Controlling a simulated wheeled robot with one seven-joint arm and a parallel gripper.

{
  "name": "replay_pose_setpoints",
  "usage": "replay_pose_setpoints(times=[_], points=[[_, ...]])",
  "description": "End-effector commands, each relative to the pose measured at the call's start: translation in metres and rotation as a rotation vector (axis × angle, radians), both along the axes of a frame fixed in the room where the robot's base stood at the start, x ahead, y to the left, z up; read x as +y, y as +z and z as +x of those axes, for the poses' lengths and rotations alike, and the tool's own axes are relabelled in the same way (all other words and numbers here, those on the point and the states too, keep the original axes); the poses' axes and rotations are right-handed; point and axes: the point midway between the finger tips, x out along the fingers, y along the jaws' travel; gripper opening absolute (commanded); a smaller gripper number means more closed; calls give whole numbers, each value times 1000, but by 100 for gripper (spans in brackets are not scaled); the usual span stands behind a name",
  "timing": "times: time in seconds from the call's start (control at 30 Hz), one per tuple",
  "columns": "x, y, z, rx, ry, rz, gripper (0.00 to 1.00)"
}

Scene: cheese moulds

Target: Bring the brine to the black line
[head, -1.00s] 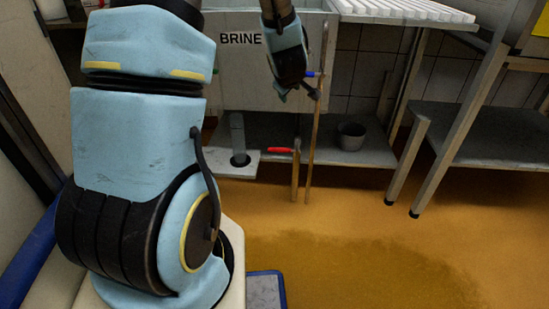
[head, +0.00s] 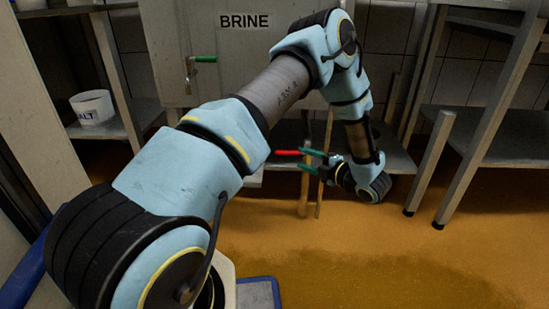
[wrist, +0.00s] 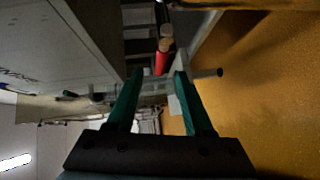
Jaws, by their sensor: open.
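The grey tank marked BRINE (head: 240,65) stands at the back in the head view. A red valve handle (head: 287,152) sticks out low in front of it, on a brownish upright pipe (head: 303,198). My gripper (head: 301,159) is open, its green fingers pointing left at the right end of the red handle. In the wrist view the red handle (wrist: 161,62) shows between and just beyond the fingertips (wrist: 158,75); I cannot tell if they touch it. A green valve handle (head: 205,59) is on the tank's left front. No brine level or black line is visible.
A white tub (head: 92,106) sits on a shelf at left. A metal table leg (head: 430,160) stands to the right of my forearm. The wet ochre floor (head: 370,260) in front is clear. My arm hides part of the lower shelf.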

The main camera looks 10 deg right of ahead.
Motion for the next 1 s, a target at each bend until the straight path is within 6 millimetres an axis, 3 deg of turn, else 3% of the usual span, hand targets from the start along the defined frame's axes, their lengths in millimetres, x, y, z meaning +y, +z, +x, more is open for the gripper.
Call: replay_pose_setpoints(times=[0.17,0.7,1.0], points=[[5,-5,2,-17,20,4,52],[55,-17,73,-15,19,4,52],[61,-17,83,-14,15,4,52]])
